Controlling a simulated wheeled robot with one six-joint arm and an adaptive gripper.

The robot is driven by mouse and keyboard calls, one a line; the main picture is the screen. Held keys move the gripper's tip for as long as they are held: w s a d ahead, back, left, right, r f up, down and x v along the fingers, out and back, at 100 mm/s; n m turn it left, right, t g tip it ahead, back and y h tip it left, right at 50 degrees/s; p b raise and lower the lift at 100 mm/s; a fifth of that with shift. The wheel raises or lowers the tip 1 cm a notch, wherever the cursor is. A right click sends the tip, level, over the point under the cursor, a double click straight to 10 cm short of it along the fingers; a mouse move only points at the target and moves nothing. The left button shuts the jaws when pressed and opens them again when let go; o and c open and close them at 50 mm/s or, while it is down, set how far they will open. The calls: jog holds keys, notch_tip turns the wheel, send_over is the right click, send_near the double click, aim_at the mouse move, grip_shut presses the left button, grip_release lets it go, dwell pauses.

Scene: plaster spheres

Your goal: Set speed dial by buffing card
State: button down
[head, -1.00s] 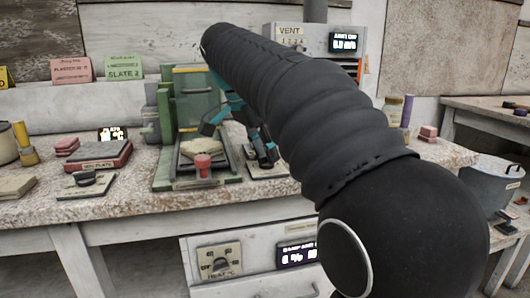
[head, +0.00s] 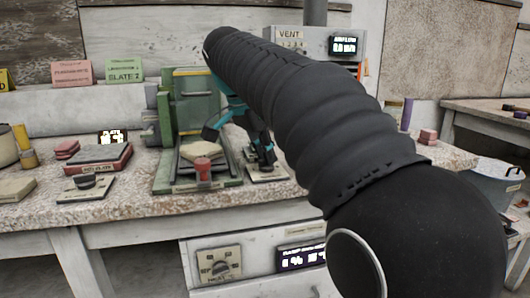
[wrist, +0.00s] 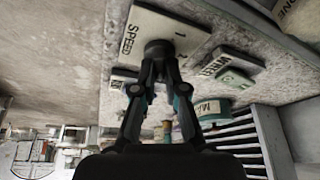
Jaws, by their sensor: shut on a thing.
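The speed dial is a dark round knob (wrist: 158,47) on a pale plate (wrist: 140,20) lettered SPEED, seen in the wrist view. My gripper (wrist: 158,66) is shut on the knob, with a finger on each side. In the head view my gripper (head: 265,163) is down at the bench, right of the green machine, and largely hides the knob; part of the pale plate (head: 268,175) shows. A pink card (head: 72,73) and a green card (head: 125,70) reading SLATE 2 stand at the back. I cannot tell which card is for buffing.
The green machine (head: 195,100) with a red knob (head: 203,168) in front stands close left of my gripper. A hot plate (head: 98,160) and another dial plate (head: 86,187) lie further left. A vent box (head: 310,42) stands behind. My arm hides the bench's right part.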

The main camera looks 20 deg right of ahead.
jog(key=n+t+y, duration=0.1)
jog(key=n, duration=0.2)
jog(key=n+t, duration=0.1)
jog(key=n, duration=0.2)
jog(key=shift+s+d+n+y+p, duration=0.1)
jog(key=shift+d+n+y+p, duration=0.05)
jog(key=shift+n+y+p, duration=0.25)
jog(key=n+y+p, duration=0.1)
jog(key=n, duration=0.2)
jog(key=shift+r+n+t, duration=0.1)
jog(key=shift+n+t, duration=0.2)
jog(key=shift+n, duration=0.1)
jog(key=n+y+p, duration=0.1)
jog(key=n, duration=0.2)
jog(key=shift+d+n+y, duration=0.1)
jog(key=shift+n+y, duration=0.2)
jog(key=n+y, duration=0.1)
jog(key=n, duration=0.2)
jog(key=n+y+p, duration=0.1)
jog(key=n, duration=0.2)
jog(key=shift+d+g, duration=0.1)
jog(key=shift+g, duration=0.3)
jog(key=n+g+y, duration=0.1)
jog(key=n, duration=0.2)
jog(key=n+g, duration=0.1)
jog(key=n, duration=0.2)
jog(key=shift+n+y, duration=0.3)
jog(key=shift+y, duration=0.1)
jog(key=c, duration=1.2)
grip_release()
